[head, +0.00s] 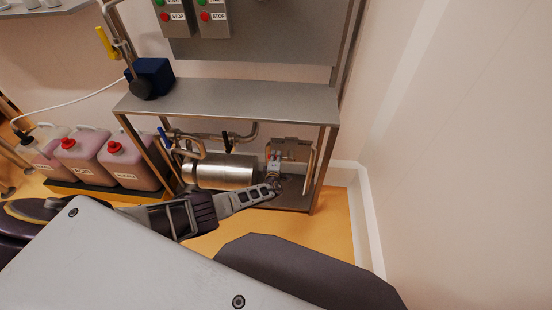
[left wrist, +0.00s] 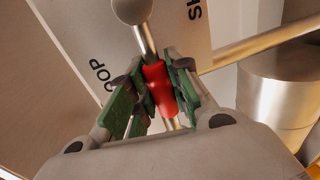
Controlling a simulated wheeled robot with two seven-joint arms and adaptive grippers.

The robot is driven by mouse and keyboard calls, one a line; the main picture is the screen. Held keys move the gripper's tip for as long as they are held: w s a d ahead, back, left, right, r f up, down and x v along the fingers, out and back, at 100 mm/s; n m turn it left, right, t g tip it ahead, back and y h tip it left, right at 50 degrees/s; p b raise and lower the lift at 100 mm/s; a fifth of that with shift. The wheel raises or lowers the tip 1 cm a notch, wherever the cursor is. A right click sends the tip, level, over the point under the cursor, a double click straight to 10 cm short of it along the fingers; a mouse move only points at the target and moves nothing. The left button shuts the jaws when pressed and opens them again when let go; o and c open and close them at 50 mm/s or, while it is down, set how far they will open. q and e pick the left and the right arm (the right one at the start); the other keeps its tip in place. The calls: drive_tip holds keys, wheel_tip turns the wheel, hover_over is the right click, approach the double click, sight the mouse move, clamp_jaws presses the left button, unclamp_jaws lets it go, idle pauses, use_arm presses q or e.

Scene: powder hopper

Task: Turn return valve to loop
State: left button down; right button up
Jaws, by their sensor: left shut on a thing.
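The return valve's lever shows in the left wrist view as a metal rod with a red sleeve (left wrist: 159,88) and a round grey knob (left wrist: 132,10) at its end. My left gripper (left wrist: 157,95) has its green-padded fingers closed around the red sleeve. Behind it is a grey label plate (left wrist: 90,40) with "OOP" partly visible to the left of the lever and "SH" at the upper right. The knob end lies between the two words. In the head view my left gripper (head: 274,184) reaches under the bench, where the lever is too small to make out. My right gripper is out of view.
A steel bench (head: 230,100) stands above the left gripper. A horizontal steel cylinder (head: 220,172) and pipes (head: 240,137) lie left of it under the bench. Pink jugs (head: 130,165) stand farther left. A bare wall (head: 450,130) is on the right.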

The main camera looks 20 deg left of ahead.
use_arm(q)
drive_tip(key=c, duration=1.3)
unclamp_jaws()
drive_tip(key=shift+d, duration=0.1)
drive_tip(key=shift+s, duration=0.2)
drive_tip(key=v, duration=1.1)
drive_tip(key=shift+s, duration=0.25)
drive_tip(key=shift+d, duration=0.1)
